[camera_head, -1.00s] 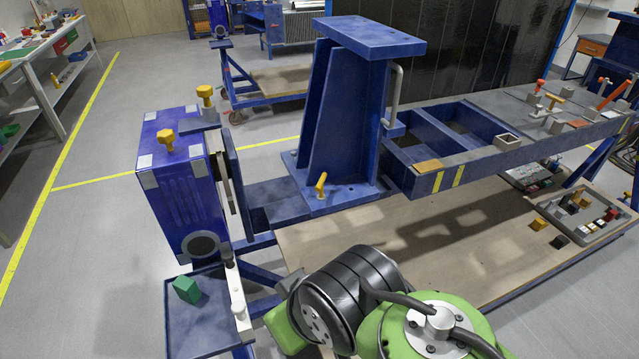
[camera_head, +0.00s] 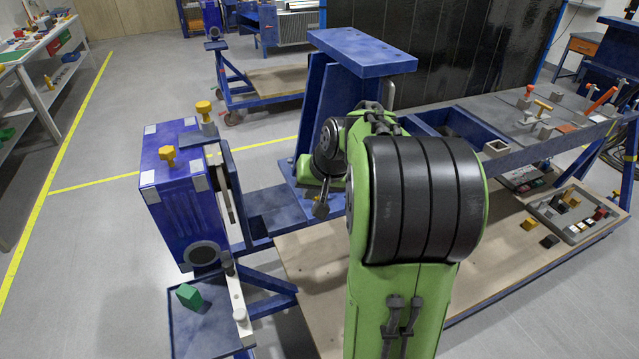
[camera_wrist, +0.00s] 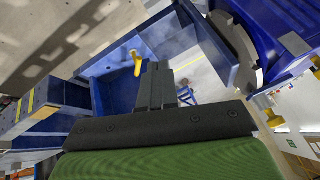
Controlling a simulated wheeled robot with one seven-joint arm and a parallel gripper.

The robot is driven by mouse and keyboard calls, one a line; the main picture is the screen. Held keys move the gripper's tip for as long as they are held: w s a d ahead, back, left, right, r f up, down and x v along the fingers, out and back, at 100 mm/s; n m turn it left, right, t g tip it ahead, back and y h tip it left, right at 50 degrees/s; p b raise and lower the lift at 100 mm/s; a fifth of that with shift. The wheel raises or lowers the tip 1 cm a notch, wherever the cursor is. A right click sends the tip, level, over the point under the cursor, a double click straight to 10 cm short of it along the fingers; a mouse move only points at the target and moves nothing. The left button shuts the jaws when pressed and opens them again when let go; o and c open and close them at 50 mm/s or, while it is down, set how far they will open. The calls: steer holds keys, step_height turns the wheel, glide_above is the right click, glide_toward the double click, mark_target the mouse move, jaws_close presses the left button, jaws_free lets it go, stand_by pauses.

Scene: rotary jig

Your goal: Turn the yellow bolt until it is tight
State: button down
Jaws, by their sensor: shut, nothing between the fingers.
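The yellow bolt (camera_wrist: 137,63) stands on the blue base plate in the wrist view, with a bent yellow handle. My gripper (camera_wrist: 153,68) is shut and empty, its dark fingertips just right of the bolt in that view. I cannot tell whether they touch it. In the head view my gripper (camera_head: 321,210) is low over the front of the base plate (camera_head: 283,165). The blue upright bracket (camera_head: 365,50) rises from the plate behind my arm.
A blue box (camera_head: 180,205) with a yellow knob (camera_head: 168,155) stands to the left, with another yellow knob (camera_head: 204,109) behind it. A blue tray (camera_head: 188,335) holds a green block (camera_head: 189,296). A blue frame (camera_head: 480,125) with clamps extends right.

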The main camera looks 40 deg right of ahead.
steer(key=d+f+m+p, duration=0.1)
steer(key=d+f+m, duration=0.3)
steer(key=d, duration=0.9)
steer(key=w+a+r+x, duration=0.1)
steer(key=w+x, duration=0.1)
steer(key=x, duration=1.1)
steer(key=shift+w+a+n+t, duration=0.2)
steer(key=shift+a+n+t, duration=0.1)
steer(key=shift+a+t, duration=0.1)
